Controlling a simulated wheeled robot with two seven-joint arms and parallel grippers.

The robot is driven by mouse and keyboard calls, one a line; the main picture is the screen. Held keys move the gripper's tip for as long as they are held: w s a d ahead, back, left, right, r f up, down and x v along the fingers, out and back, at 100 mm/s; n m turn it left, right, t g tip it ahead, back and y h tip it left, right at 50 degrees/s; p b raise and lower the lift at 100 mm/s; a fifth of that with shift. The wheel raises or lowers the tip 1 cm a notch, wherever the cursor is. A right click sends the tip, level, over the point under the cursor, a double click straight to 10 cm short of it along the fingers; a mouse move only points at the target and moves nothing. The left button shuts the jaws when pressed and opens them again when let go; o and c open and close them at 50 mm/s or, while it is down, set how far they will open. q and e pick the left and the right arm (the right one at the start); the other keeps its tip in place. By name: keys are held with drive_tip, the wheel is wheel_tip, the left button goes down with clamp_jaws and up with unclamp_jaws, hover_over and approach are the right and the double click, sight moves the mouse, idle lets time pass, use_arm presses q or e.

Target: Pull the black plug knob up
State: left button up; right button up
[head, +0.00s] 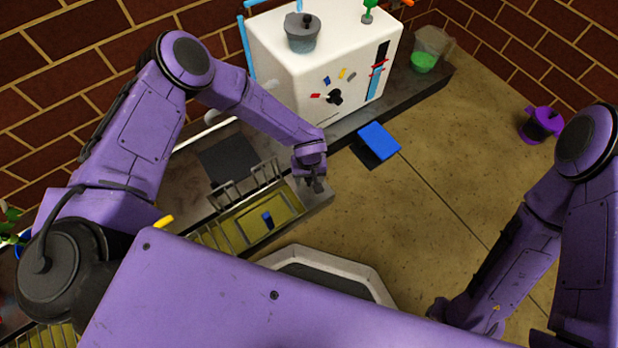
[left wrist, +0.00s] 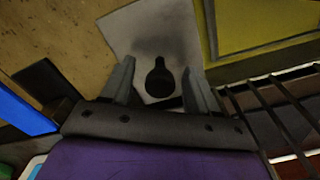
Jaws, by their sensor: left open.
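The black plug knob (left wrist: 159,78) shows in the left wrist view as a round black shape on a pale grey surface beside the yellow basin. It lies between the two fingers of my open left gripper (left wrist: 158,82), with a gap on both sides. In the head view my left gripper (head: 314,185) points down at the right end of the basin, and the knob cannot be made out there under the fingers. Whether the fingers are level with the knob is unclear. The end of my right arm (head: 440,308) is low at the bottom right, its jaws not clear.
The yellow basin (head: 290,207) holds a small blue object (head: 267,218). A metal rack (head: 250,182) stands behind it. A blue-topped box (head: 379,140) is right of my left gripper. A white cabinet (head: 285,72) stands at the back. The floor to the right is mostly open.

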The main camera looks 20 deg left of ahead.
use_arm(q)
drive_tip(key=c, duration=0.9)
drive_tip(key=shift+o, duration=0.2)
drive_tip(key=shift+r, duration=0.25)
drive_tip(key=shift+r+p, duration=0.4)
drive_tip(key=shift+p, duration=0.25)
drive_tip(key=shift+r+p, duration=0.9)
drive_tip(key=shift+r, duration=0.15)
drive_tip(key=o, duration=0.9)
drive_tip(key=shift+f, duration=0.1)
drive_tip(key=shift+c, duration=0.2)
